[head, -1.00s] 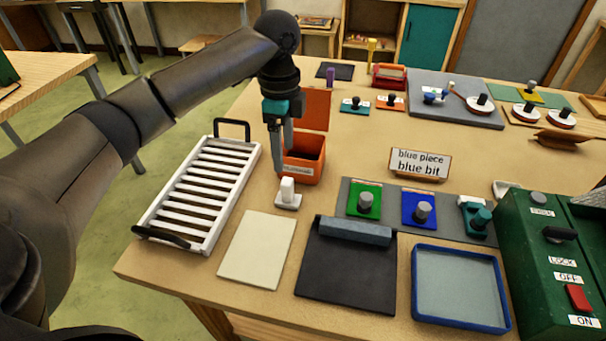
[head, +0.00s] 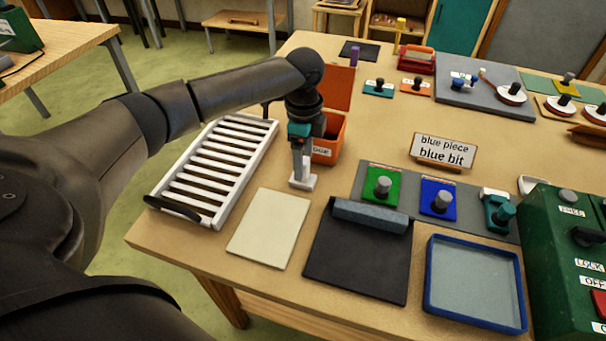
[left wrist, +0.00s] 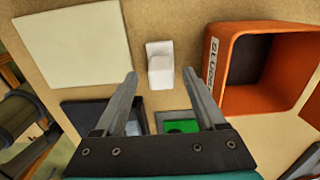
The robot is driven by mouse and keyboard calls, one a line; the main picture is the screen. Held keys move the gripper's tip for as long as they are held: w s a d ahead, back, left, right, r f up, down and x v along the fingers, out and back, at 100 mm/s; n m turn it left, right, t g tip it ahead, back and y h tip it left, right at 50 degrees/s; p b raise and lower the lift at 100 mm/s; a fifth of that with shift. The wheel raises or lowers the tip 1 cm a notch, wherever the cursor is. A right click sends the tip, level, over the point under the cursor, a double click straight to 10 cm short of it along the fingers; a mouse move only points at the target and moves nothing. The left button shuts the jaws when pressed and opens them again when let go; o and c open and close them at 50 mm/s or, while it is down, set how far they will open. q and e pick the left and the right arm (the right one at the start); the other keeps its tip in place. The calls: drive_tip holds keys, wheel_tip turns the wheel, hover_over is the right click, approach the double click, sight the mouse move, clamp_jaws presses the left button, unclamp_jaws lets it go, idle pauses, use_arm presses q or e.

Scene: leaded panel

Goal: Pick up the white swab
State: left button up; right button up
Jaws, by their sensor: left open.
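In the left wrist view the swab (left wrist: 160,66) shows upright between the two fingertips of the open left gripper (left wrist: 160,74), with a gap on each side. I cannot tell exactly how far the fingertips are above the base. My right gripper is not in view.
The orange box (head: 330,140) with its lid up stands close behind the gripper. A white slatted rack (head: 215,172) lies to the left, a cream sheet (head: 268,228) in front. A black mat (head: 355,262), a blue-rimmed tray (head: 475,282) and green and blue blocks lie to the right.

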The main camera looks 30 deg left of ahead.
use_arm(q)
wheel_tip(320, 180, down, 4)
drive_tip(key=shift+a+r, duration=0.1)
clamp_jaws()
idle(0.6)
